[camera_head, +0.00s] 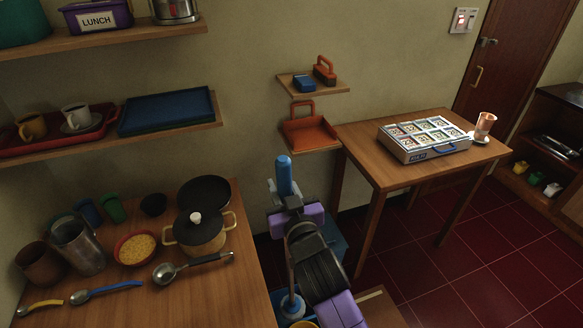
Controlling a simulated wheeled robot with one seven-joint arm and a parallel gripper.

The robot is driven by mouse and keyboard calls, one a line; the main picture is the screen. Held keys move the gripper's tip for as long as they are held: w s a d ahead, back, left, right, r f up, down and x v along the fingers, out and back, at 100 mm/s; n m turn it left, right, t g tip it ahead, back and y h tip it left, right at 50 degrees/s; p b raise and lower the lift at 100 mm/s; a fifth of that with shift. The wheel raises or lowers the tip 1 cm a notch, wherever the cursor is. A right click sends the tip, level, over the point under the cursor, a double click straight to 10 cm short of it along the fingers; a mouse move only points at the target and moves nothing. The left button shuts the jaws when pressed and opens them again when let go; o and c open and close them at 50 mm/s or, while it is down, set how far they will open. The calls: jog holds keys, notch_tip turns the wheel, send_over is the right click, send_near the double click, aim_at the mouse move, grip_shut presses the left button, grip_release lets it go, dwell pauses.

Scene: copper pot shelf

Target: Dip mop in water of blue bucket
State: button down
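The mop's blue handle (284,174) stands near upright in the middle of the view, beside the wooden counter. Its thin grey shaft runs down the left side of my arm to a pale blue and white lower end (292,304). My gripper (287,200) is at the upper handle and appears closed around it; my own wrist partly hides the fingers. Blue container parts (279,318) show around the mop's lower end, at the bottom edge. Another blue form (336,240) shows behind my arm. I cannot tell whether the mop touches water; no water surface is visible.
The counter (140,300) at left holds a pot (200,234), pans, bowls and ladles. A wooden table (372,164) with a case (425,139) stands at right. Small shelves (314,86) hang above the mop. Red floor (460,265) is open at right.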

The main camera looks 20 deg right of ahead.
notch_tip(320, 180, down, 26)
jog(key=w+b, duration=0.1)
jog(key=b, duration=2.3)
jog(key=shift+w+a+t, duration=0.15)
jog(key=shift+a+t, duration=0.15)
jog(key=shift+a, duration=0.15)
jog(key=shift+r, duration=0.15)
dwell(1.0)
